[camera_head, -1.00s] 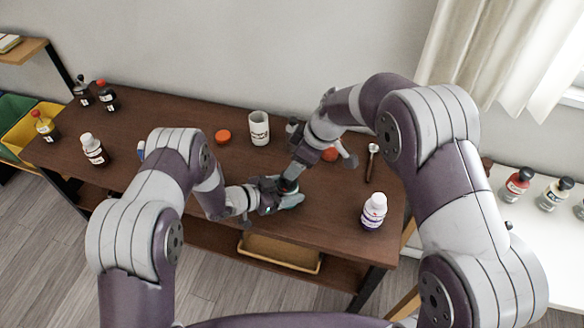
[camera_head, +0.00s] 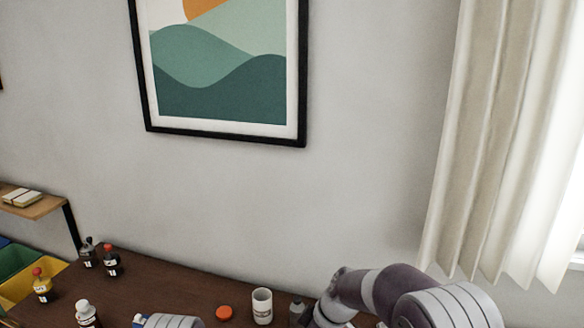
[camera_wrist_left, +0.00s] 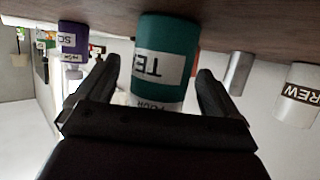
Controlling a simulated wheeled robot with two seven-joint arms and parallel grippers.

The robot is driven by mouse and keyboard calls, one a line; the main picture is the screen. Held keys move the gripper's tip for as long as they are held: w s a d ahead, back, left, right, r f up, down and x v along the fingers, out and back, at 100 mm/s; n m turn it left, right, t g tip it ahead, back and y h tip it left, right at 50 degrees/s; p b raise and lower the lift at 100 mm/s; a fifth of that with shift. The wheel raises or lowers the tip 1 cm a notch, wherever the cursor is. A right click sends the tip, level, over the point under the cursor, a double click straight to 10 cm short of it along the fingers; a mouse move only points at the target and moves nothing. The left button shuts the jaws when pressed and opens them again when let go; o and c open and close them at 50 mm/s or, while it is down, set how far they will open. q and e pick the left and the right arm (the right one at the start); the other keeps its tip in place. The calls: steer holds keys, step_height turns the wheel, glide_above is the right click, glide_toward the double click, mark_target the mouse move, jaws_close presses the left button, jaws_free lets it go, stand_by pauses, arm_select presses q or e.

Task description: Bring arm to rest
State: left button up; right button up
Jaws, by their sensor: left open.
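In the left wrist view my left gripper (camera_wrist_left: 157,72) is open, its two dark fingers spread on either side of a teal labelled container (camera_wrist_left: 165,65). The picture there is turned over, with the brown table (camera_wrist_left: 100,12) along the top edge. I cannot tell whether the fingers touch the container. In the head view only a small part of my left arm shows at the bottom edge. My right arm comes in at the bottom right. Both grippers lie below that picture, and the right gripper is not in view.
A white mug (camera_head: 262,306) and an orange lid (camera_head: 224,312) stand on the table. Several bottles, one with a red cap (camera_head: 110,261), are at its left. A framed picture (camera_head: 225,70) hangs on the wall, and a curtain (camera_head: 500,140) is at the right.

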arm_select(q)
steer(key=v, duration=1.1)
steer(key=w+a+r+n+t+y, duration=0.1)
steer(key=w+a+r+n+y, duration=0.35)
steer(key=a+y, duration=0.3)
steer(key=s+r+n+g+y, duration=0.2)
steer(key=s+r+n+g, duration=0.1)
steer(key=s, duration=0.7)
steer(key=s+a+r+n+g+y, duration=0.1)
steer(key=s+r+n+g+y, duration=0.1)
steer(key=s, duration=0.8)
step_height(320, 180, up, 3)
steer(key=shift+s+a+r+n+g, duration=0.1)
steer(key=shift+s+a+n+g, duration=0.3)
steer(key=shift+n, duration=0.85)
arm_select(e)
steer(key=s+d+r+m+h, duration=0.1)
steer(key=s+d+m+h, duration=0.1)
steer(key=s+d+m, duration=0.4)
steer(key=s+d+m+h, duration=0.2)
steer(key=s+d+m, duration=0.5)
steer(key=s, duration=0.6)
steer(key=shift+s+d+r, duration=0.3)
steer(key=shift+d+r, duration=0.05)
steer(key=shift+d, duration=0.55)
arm_select(q)
steer(key=shift+d, duration=0.15)
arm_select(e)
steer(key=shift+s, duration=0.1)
